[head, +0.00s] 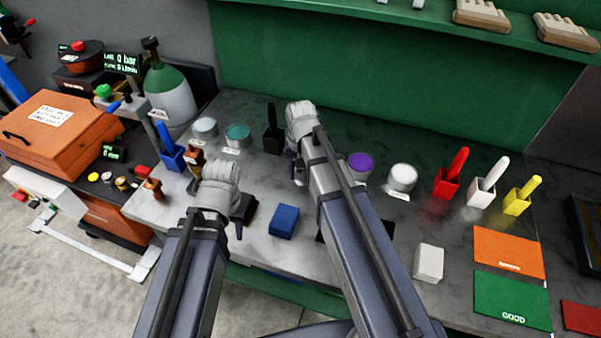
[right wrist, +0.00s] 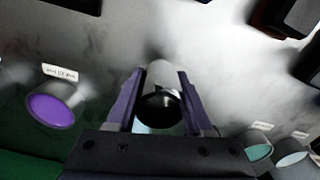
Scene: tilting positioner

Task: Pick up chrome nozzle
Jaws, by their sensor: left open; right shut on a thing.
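The chrome nozzle (right wrist: 162,78), a short shiny silver cylinder with a dark end, is between the purple fingers of my right gripper (right wrist: 160,90) in the right wrist view. The gripper is shut on it. In the head view my right gripper (head: 294,168) is over the middle of the bench, and the arm hides most of it and the nozzle. Whether the nozzle touches the bench is unclear. My left gripper (head: 238,230) is open near the bench's front, by a dark block (head: 247,208); its fingers are mostly hidden.
A purple-topped pot (head: 361,166), a white pot (head: 403,177) and a teal pot (head: 237,135) stand around my right gripper. A blue block (head: 284,220) lies between my arms. A black holder (head: 272,140) stands behind. Red, white and yellow holders are at right.

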